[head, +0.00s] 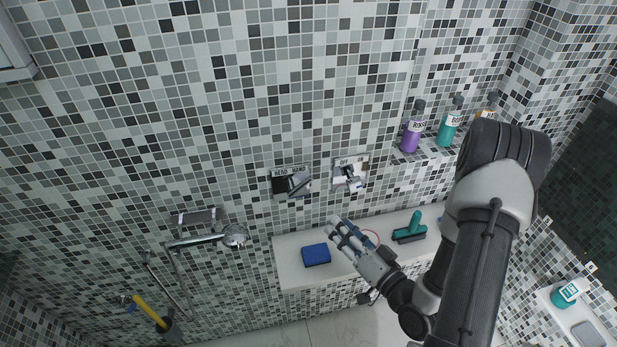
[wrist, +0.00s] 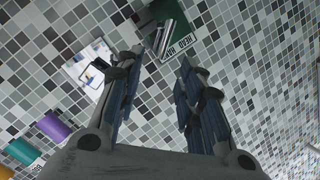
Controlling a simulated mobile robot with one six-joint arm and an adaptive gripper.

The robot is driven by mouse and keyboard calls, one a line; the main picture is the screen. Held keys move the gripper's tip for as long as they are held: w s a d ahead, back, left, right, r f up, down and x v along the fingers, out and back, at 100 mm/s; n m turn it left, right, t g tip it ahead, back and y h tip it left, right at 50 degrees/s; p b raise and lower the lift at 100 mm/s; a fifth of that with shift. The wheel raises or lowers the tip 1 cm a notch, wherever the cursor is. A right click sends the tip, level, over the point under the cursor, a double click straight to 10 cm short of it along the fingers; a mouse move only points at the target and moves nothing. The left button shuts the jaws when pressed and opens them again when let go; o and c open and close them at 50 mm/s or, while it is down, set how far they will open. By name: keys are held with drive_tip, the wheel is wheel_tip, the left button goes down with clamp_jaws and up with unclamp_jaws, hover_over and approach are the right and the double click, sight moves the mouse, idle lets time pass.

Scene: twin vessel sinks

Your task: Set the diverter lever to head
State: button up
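The diverter lever (head: 299,183) is a silver handle on a dark square plate on the tiled wall, with a white label strip reading HEAD at its left. In the head view the lever slants toward the upper right, away from HEAD. The wrist view shows the lever (wrist: 165,38) on a dark green plate, beyond my fingertips, with its label upside down. My gripper (head: 337,225) is below and right of the lever in the head view. It is open and empty in the wrist view (wrist: 159,64), apart from the lever.
A white ledge (head: 290,258) below holds a blue sponge (head: 316,254) and a teal brush (head: 410,229). Bottles, including a purple one (head: 412,132), stand upper right. A shower head (head: 235,236) is left.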

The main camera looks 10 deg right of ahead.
drive_tip(key=w+a+b, duration=0.2)
drive_tip(key=w+b, duration=0.3)
drive_tip(key=w, duration=0.3)
drive_tip(key=w+a+m+t+b, duration=0.1)
drive_tip(key=w+a+b, duration=0.2)
drive_tip(key=w+b, duration=0.3)
drive_tip(key=shift+w+r, duration=0.45)
drive_tip(key=shift+w, duration=0.4)
clamp_jaws()
